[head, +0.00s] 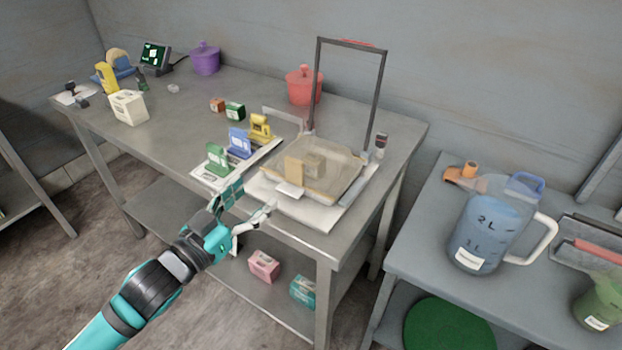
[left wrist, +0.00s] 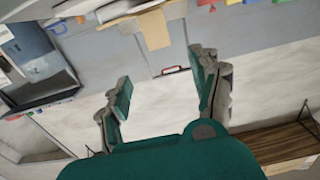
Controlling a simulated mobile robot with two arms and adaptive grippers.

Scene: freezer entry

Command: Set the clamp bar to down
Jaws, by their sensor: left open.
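The clamp bar (head: 378,98) is a dark rectangular frame with a red strip on its top edge. It stands upright at the back of a shallow clear-topped tray (head: 340,183) on the steel table. A tan block and a box show in the tray. In the left wrist view, a thin dark frame with a red strip (left wrist: 172,70) looks like the same bar. My left gripper (head: 253,204) is open and empty at the table's front edge, in front of the tray and apart from the bar. Its spread fingers show in the left wrist view (left wrist: 163,87). My right gripper is not in view.
Green, blue and yellow holders (head: 238,144) stand left of the tray. A red lidded pot (head: 303,87) is behind it, beside the bar. A small dark-capped bottle (head: 380,146) is to its right. A jug (head: 484,228) stands on the right-hand table.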

